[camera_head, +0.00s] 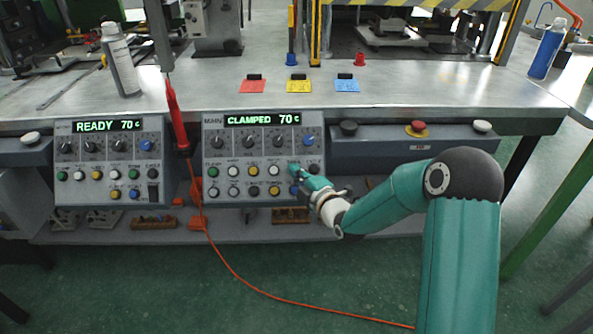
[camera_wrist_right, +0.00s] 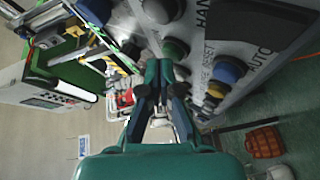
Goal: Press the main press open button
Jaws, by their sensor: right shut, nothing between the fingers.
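The main press control panel (camera_head: 263,160) is a grey box with a display reading CLAMPED 70, dark knobs and rows of coloured buttons. My right gripper (camera_head: 296,172), teal, is shut and empty at the lower right of its buttons. It covers part of the button rows there, so the button behind it is partly hidden. In the right wrist view the shut fingertips (camera_wrist_right: 158,64) are close to a green button (camera_wrist_right: 175,48); I cannot tell whether they touch. A blue button (camera_wrist_right: 228,70) and a yellow button (camera_wrist_right: 215,90) are beside it. My left gripper is out of view.
A second panel (camera_head: 108,165), reading READY 70, stands to the left. A red mushroom button (camera_head: 416,128) is on the table front at right.

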